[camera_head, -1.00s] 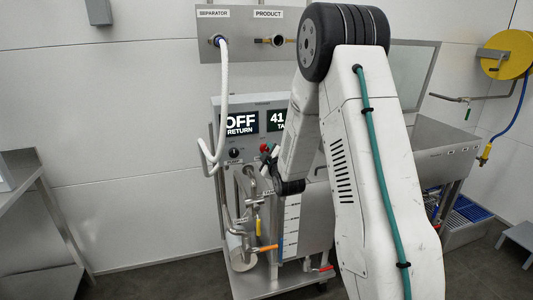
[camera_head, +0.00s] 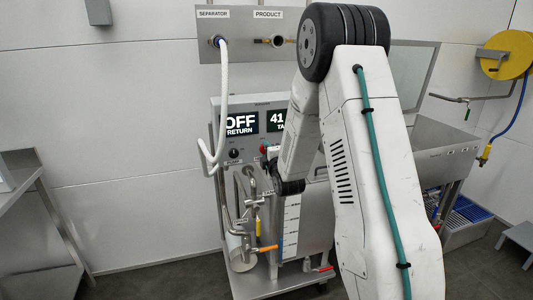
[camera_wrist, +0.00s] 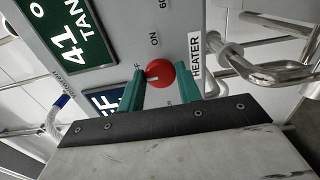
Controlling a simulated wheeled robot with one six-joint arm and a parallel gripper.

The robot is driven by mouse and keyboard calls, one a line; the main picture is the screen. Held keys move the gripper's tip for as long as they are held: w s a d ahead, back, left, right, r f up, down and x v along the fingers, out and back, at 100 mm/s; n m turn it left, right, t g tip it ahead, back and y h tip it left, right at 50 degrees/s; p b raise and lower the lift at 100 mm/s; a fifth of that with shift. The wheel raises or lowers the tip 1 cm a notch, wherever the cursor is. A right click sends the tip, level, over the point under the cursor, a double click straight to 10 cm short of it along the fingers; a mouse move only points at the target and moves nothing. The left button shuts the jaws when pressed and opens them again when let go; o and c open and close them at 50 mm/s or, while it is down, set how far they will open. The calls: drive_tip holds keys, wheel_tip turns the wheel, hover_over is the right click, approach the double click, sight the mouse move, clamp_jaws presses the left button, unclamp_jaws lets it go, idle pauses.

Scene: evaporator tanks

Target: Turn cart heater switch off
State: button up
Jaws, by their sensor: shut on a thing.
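The heater switch is a round red knob (camera_wrist: 163,74) with a short white mark, beside the HEATER label (camera_wrist: 196,57) in the wrist view. My gripper (camera_wrist: 159,80) has its two green fingers on either side of the knob and is shut on it. The mark points left in the picture, towards a small label partly hidden by a finger.
A bent metal pipe (camera_wrist: 250,65) stands close to the fingers. A white hose (camera_head: 224,90) hangs in front of the panel.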

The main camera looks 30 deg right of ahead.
idle(0.3)
drive_tip(key=o, duration=0.9)
drive_tip(key=shift+o, duration=0.2)
drive_tip(key=v, duration=0.7)
drive_tip(key=shift+s, duration=0.4)
drive_tip(key=shift+a, duration=0.15)
